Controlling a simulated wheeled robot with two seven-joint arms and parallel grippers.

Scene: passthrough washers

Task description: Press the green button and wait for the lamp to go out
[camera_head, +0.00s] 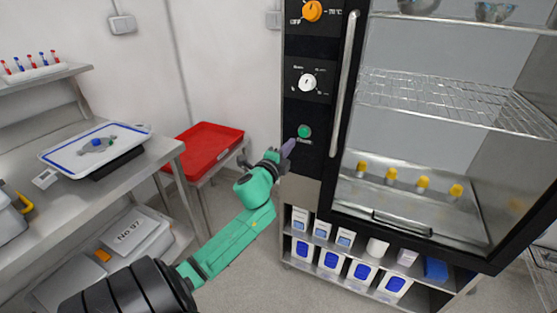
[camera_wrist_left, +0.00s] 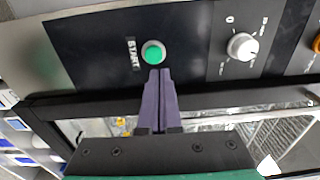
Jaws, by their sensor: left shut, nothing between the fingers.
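The round green button (camera_head: 304,131) sits on the black control panel of the tall cabinet, below a white knob. In the left wrist view the button (camera_wrist_left: 153,53) is wholly visible beside the word START. My left gripper (camera_head: 290,146) is shut and empty, its purple fingers pointing up at the panel. The head view shows the tips just left of and below the button. In the left wrist view the closed fingertips (camera_wrist_left: 160,72) reach its lower edge; I cannot tell whether they touch. I cannot make out a separate lamp. My right gripper is not in view.
A white knob (camera_head: 307,82) and an orange knob (camera_head: 312,11) are higher on the panel. The door handle (camera_head: 346,82) runs upright to the right of the button. A red tray (camera_head: 208,148) stands on a side table at left. Boxes fill the shelf below.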

